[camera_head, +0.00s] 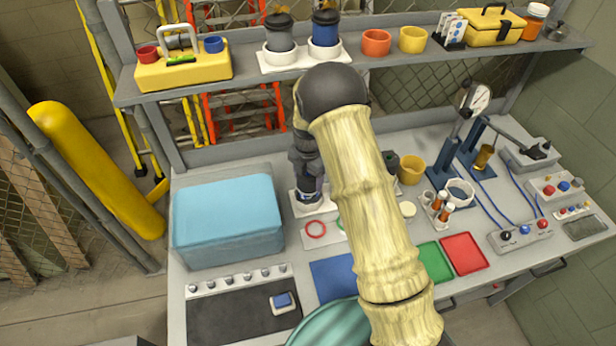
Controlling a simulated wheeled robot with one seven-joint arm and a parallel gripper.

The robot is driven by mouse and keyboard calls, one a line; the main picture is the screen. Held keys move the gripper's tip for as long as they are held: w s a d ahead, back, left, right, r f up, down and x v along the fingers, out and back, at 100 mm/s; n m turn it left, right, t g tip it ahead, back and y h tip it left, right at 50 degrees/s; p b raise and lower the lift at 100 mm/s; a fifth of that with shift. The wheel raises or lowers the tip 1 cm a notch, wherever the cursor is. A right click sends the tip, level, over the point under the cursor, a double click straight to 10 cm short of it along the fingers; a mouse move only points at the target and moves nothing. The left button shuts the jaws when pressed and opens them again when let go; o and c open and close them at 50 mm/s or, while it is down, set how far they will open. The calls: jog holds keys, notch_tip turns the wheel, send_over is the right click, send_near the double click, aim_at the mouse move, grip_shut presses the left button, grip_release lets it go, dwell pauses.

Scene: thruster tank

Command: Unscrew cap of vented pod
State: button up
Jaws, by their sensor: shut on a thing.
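The pod stands on a white stand (302,209) on the bench. I cannot tell from this view whether the cap has turned or whether there are vents. Two more capped pods, one grey (280,37) and one blue (326,31), stand in white cups on the shelf.
A light-blue box (228,215) stands close to the left. A red ring (316,229) lies in front on a pale plate. Green (434,262) and red (464,253) trays, a yellow cup (411,170) and a gauge stand (467,120) are to the right. The shelf (370,60) hangs above.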

jog(key=shift+n+b, duration=0.3)
jog(key=shift+n, duration=0.8)
jog(key=n, duration=0.2)
jog(key=shift+r+n, duration=0.1)
jog(key=shift+n, duration=0.2)
jog(key=n+p, duration=0.1)
jog(key=n, duration=0.3)
jog(key=shift+n+p, duration=2)
jog(key=shift+n, duration=1)
jog(key=shift+a+n+p, duration=0.1)
jog(key=shift+n+p, duration=1)
jog(key=shift+p, duration=1.05)
